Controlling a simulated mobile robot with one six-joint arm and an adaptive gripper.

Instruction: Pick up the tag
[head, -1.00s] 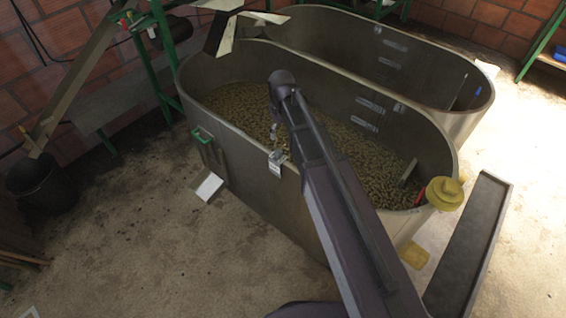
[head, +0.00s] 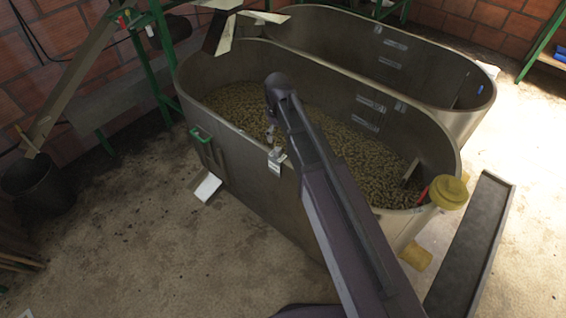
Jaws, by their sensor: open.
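A small pale tag (head: 275,168) hangs at the near rim of the front metal tank, on its outer wall. My arm reaches up over this tank from the bottom of the head view. Its end bends down behind the rim, and my gripper (head: 271,134) shows small and partly hidden just above and behind the tag. It is open, and I see nothing held in it. A gap seems to lie between the gripper and the tag, but the depth is hard to judge.
The front tank (head: 245,165) holds many small brownish beans or fruits. A second tank (head: 465,125) stands behind it. A yellow lidded container (head: 449,193) is at the right rim. A dark trough (head: 470,250) lies at right. A white sheet (head: 207,187) and black bucket (head: 40,185) are at left.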

